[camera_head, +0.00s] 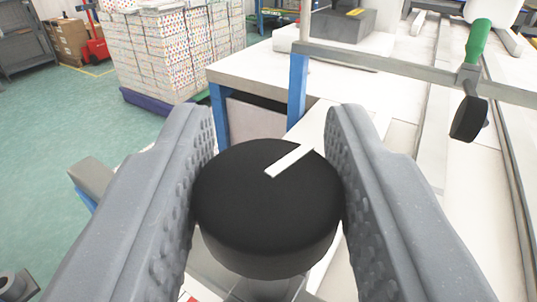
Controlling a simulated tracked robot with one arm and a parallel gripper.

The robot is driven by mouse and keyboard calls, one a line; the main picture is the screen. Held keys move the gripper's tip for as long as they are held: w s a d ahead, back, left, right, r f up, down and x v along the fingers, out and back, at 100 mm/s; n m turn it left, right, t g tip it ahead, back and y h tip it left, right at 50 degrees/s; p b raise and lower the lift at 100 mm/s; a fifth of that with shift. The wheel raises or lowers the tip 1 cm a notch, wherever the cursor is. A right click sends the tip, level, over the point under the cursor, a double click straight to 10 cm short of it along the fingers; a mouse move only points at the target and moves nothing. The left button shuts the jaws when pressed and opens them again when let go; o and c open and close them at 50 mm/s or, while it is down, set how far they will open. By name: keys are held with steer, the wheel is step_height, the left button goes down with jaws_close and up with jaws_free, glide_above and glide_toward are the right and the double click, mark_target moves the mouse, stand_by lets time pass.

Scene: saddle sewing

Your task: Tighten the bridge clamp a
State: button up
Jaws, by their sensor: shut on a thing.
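A round black knob (262,215) with a white stripe on its top sits between the two grey fingers of my gripper (268,190). Both fingers touch its sides, so my gripper is shut on it. The white stripe runs from near the knob's middle toward its upper right edge. What the knob is fixed to is mostly hidden below it. I cannot tell from this view which clamp it belongs to. A clamp with a green handle (478,40) and a black knob or pad (469,117) is at the upper right, on a metal bar.
A white table (250,68) with blue legs stands behind the knob. A metal bar (400,70) crosses at the upper right, above pale rails. Stacked patterned boxes (150,55) stand on a blue pallet at the upper left. Green floor at the left is open.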

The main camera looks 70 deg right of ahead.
steer(key=m+g+p, duration=0.1)
steer(key=g, duration=0.1)
steer(key=shift+w+a+m+g+p, duration=0.1)
steer(key=shift+m+g+p, duration=0.2)
steer(key=shift+m+g, duration=0.1)
steer(key=shift+f+m+g+h+p, duration=0.1)
steer(key=shift+m+g+h+p, duration=0.2)
steer(key=shift+m+g, duration=1.4)
steer(key=shift+g, duration=1)
steer(key=shift+m+g+b, duration=0.3)
steer(key=shift+g+b, duration=0.1)
steer(key=shift+m+g+y+b, duration=0.5)
steer(key=shift+m+g, duration=0.2)
steer(key=shift+g, duration=0.4)
steer(key=o, duration=0.9)
steer(key=shift+o, duration=0.2)
